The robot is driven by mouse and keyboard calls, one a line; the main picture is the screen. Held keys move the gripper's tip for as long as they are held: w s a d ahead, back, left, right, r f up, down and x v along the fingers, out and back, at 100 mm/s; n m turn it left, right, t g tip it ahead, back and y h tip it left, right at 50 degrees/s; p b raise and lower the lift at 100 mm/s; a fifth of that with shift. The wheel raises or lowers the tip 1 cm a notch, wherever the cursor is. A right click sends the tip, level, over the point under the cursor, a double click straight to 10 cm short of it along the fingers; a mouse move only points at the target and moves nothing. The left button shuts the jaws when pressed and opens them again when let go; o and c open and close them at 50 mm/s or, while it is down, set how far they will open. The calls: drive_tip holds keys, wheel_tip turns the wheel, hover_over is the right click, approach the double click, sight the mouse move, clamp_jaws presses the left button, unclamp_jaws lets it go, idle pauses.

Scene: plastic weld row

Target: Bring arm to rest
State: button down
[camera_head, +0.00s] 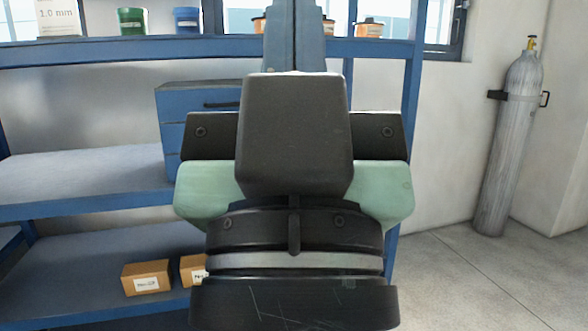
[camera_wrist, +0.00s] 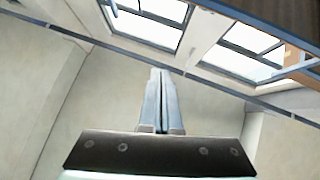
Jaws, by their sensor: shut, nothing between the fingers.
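My gripper (camera_head: 294,8) is in front of the blue shelving in the head view, with its grey-blue fingers pointing up and away. It also shows in the wrist view (camera_wrist: 159,72), where the two fingers lie side by side, shut, with nothing held. The black and pale green parts of my wrist fill the middle of the head view and hide part of the shelving behind. In the wrist view the fingers point toward a plain wall below the windows, and nothing is seen touching them.
Blue shelving (camera_head: 90,182) carries a blue drawer unit (camera_head: 185,100). Small cardboard boxes (camera_head: 147,278) sit on its lower shelf, and a green container (camera_head: 131,22) stands on top. A grey gas cylinder (camera_head: 507,145) stands at the right wall. The floor (camera_head: 480,280) at right is clear.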

wheel_tip(320, 180, up, 24)
drive_tip(key=p, duration=2.1)
drive_tip(key=shift+p, duration=0.3)
drive_tip(key=c, duration=1.5)
unclamp_jaws()
drive_tip(key=shift+r, duration=0.1)
drive_tip(key=o, duration=0.7)
drive_tip(key=shift+a, duration=0.15)
